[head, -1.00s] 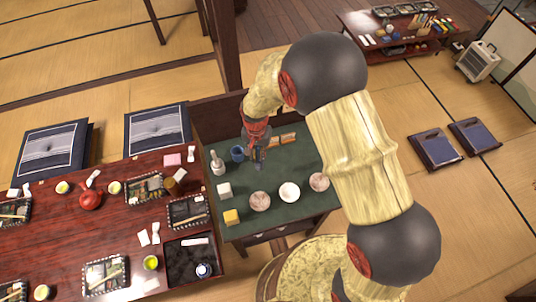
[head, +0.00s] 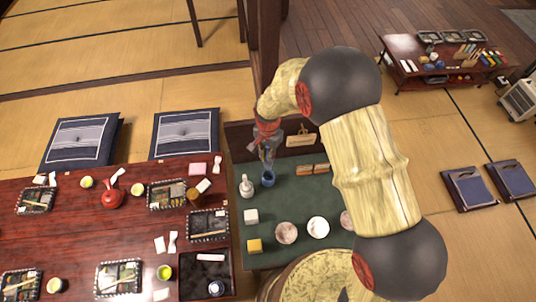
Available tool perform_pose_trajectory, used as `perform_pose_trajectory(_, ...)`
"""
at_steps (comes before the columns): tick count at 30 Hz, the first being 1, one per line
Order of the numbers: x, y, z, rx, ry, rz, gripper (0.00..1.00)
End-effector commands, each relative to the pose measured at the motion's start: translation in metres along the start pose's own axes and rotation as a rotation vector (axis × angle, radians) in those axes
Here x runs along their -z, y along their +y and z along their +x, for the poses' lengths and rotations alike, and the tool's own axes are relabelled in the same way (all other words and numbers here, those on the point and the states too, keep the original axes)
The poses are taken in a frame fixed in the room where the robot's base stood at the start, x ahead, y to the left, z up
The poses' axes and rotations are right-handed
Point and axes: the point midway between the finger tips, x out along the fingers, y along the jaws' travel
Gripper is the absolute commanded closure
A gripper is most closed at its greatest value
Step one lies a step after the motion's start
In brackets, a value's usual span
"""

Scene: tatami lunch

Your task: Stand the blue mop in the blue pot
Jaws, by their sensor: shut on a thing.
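The blue pot (head: 268,180) stands on the green top of the small table, towards its back left. My gripper (head: 266,153) is above the pot, pointing down, and is shut on the blue mop (head: 269,165). Only a small part of the mop shows between the fingers and the pot. Its lower end is at the pot's mouth in the picture; I cannot tell whether it is inside or just above. The rest of the mop is hidden by my gripper or too small to make out.
A pale bottle-like thing (head: 246,186) stands close left of the pot. Brown blocks (head: 305,170) lie to its right. A dark panel (head: 237,137) rises behind.

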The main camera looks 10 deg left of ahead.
Motion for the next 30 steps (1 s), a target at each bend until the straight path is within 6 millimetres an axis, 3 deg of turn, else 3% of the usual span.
perform_pose_trajectory(30, 0.0, 0.001, 0.075, -0.001, -0.001, -0.001, 1.0)
